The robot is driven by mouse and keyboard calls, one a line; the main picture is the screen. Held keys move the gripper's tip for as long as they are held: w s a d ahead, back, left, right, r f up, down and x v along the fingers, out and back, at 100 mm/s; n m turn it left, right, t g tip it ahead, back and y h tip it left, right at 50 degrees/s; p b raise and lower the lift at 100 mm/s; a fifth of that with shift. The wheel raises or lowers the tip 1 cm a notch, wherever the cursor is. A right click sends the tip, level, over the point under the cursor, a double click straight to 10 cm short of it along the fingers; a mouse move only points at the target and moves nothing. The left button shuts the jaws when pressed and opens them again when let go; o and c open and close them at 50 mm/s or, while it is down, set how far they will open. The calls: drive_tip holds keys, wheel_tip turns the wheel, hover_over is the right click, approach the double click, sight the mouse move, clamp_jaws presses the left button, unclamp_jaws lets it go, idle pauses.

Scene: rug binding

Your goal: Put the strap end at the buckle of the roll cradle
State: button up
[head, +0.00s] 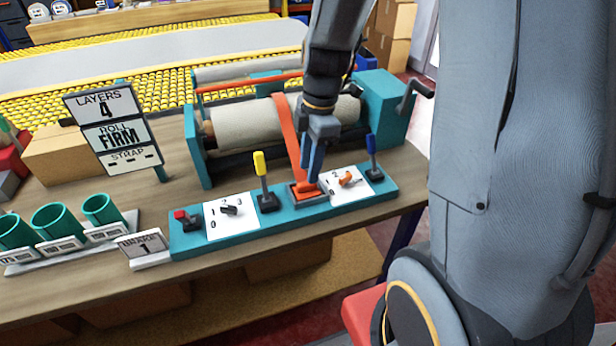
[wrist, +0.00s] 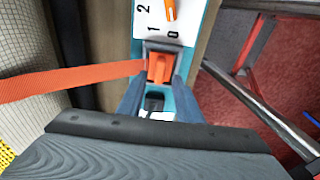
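The roll cradle (head: 195,150) is a teal frame holding a grey rug roll (head: 255,125). An orange strap (head: 287,125) comes down over the roll to the buckle (head: 322,199), a dark frame on the teal panel. In the wrist view the strap (wrist: 70,82) runs in from the left to the buckle (wrist: 176,48). An orange end piece (wrist: 158,68) lies at the buckle; whether it is fastened I cannot tell. My gripper (head: 312,175) is low over the buckle. In the wrist view its fingers (wrist: 160,86) stand apart on either side of the orange piece, seemingly not pressing it.
A yellow lever (head: 261,165) and a blue lever (head: 372,155) stand on the panel, either side of the buckle. An orange-pointer dial (head: 346,180) is close by. A sign (head: 115,130) reads layers 4, roll firm. Teal cups (head: 55,222) stand at the left.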

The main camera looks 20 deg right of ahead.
wheel_tip(320, 180, up, 7)
drive_tip(key=b, duration=0.1)
drive_tip(key=s+f+m, duration=0.3)
drive_tip(key=s+m, duration=0.1)
drive_tip(key=m, duration=0.5)
drive_tip(key=s+f+m+h, duration=0.1)
drive_tip(key=s+f+m, duration=0.2)
drive_tip(key=m, duration=0.6)
drive_tip(key=shift+s+a+t, duration=0.25)
drive_tip(key=shift+s+t, duration=0.15)
drive_tip(key=shift+s, duration=0.8)
